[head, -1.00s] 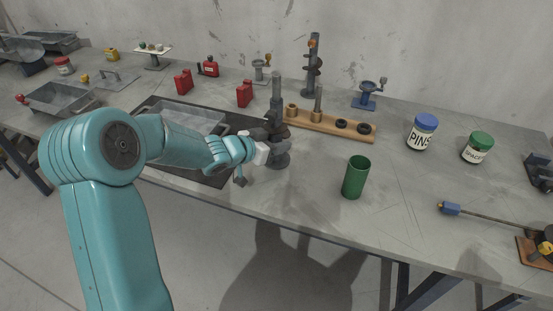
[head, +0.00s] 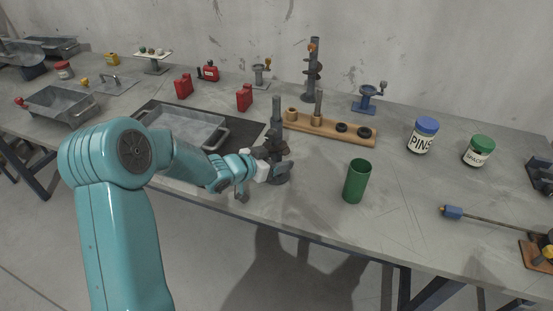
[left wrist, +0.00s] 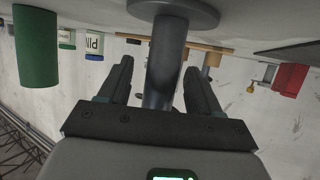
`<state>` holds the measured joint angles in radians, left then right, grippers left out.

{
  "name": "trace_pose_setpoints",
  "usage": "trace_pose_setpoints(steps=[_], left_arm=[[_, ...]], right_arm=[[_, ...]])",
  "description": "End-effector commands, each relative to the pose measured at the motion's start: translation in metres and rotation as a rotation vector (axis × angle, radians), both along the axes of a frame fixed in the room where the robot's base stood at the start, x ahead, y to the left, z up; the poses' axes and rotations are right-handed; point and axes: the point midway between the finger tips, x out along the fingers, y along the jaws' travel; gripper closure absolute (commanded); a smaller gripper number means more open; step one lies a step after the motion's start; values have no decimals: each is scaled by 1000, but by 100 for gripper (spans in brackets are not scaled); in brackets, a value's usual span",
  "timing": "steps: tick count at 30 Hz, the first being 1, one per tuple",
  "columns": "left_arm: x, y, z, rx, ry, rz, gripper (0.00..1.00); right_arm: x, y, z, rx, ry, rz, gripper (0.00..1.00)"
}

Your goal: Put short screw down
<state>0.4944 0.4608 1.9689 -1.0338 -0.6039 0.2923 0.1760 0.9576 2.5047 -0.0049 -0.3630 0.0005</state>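A dark grey upright post with a round foot (head: 276,106), which I take for the short screw, is at the table's front, just right of the black mat. Its foot appears to rest on the table. My left gripper (head: 270,156) reaches it from the left, low down. In the left wrist view, which is upside down, the post (left wrist: 166,65) runs between the two dark fingers of my left gripper (left wrist: 160,72). A gap shows between the left finger and the post, so the fingers look open around it. My right gripper is not in view.
A green cup (head: 357,182) stands to the right of the post. Behind is a wooden rack (head: 345,134) with pegs and rings. A grey tray (head: 222,134) sits on the mat. Jars (head: 422,138) stand further right. Bare table lies between post and cup.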

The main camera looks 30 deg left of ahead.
Motion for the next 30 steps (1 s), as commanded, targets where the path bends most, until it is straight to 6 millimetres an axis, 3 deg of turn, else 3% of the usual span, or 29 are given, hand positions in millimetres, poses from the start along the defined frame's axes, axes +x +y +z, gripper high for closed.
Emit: trace_pose_setpoints(steps=[8,21,30], left_arm=[[-1,0,6,0,-1,1,36],[-83,21,40,1,0,4,36],[-108,26,49,0,0,-1,36]], right_arm=[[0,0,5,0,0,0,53],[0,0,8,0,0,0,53],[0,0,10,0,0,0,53]])
